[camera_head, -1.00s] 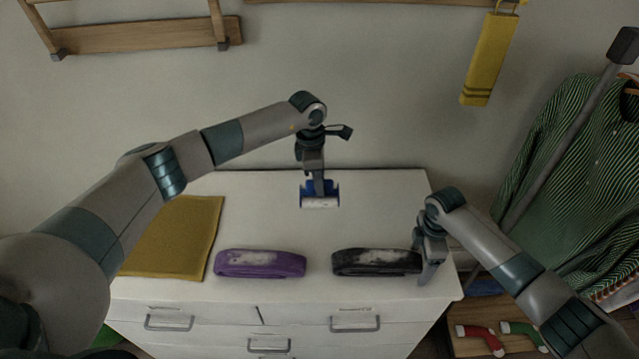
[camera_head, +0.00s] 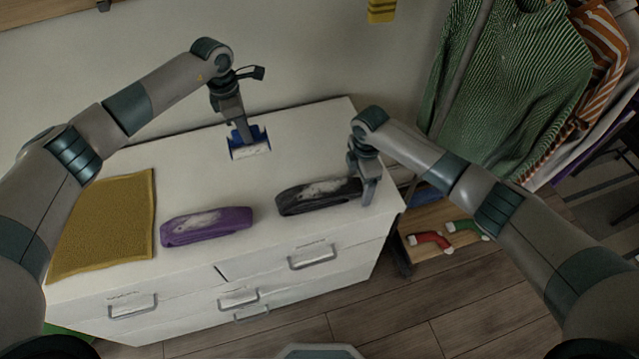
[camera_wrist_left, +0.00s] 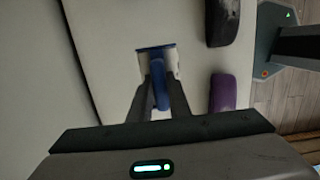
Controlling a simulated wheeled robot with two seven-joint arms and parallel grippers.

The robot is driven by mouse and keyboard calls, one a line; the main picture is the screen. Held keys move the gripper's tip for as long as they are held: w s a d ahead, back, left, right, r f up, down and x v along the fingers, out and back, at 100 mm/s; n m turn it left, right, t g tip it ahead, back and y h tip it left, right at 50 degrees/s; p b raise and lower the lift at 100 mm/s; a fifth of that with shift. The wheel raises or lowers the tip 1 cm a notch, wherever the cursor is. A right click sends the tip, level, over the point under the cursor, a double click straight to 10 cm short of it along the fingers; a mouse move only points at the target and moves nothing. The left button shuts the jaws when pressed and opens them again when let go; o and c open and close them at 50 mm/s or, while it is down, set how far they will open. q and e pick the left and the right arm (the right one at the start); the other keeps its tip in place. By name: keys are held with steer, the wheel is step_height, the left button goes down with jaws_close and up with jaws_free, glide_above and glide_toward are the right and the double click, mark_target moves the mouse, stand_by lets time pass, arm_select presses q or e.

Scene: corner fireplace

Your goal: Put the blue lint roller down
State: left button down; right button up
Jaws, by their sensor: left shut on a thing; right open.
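The blue lint roller (camera_head: 250,152) with a white roll is at the back middle of the white dresser top. My left gripper (camera_head: 240,128) points down and is shut on its blue handle. In the left wrist view the blue handle (camera_wrist_left: 160,92) sits between my two fingers (camera_wrist_left: 161,100). Whether the roller touches the dresser top is hard to tell. My right gripper (camera_head: 369,192) is open beside the right end of a black rolled item, near the dresser's right edge. The fingers partly overlap that end in the head view.
The white dresser (camera_head: 190,152) carries a yellow cloth (camera_head: 103,225), a purple rolled item (camera_head: 206,226) and the black one (camera_head: 318,196). Bare top lies around the roller. Hanging clothes (camera_head: 508,85) are at the right, above a low wooden shelf with red and green socks (camera_head: 430,240).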

arm_select(q)
steer(key=shift+r, duration=0.2)
steer(key=shift+f, duration=0.1)
step_height(320, 180, down, 6)
stand_by(0.6)
steer(key=shift+f, duration=0.2)
steer(key=shift+f, duration=1.75)
steer(key=shift+f, duration=0.1)
steer(key=c, duration=1.7)
jaws_free()
steer(key=shift+o, duration=0.2)
steer(key=r, duration=0.4)
steer(key=a+r, duration=0.1)
steer(key=r, duration=0.7)
steer(key=shift+s+a, duration=0.2)
steer(key=shift+s, duration=0.05)
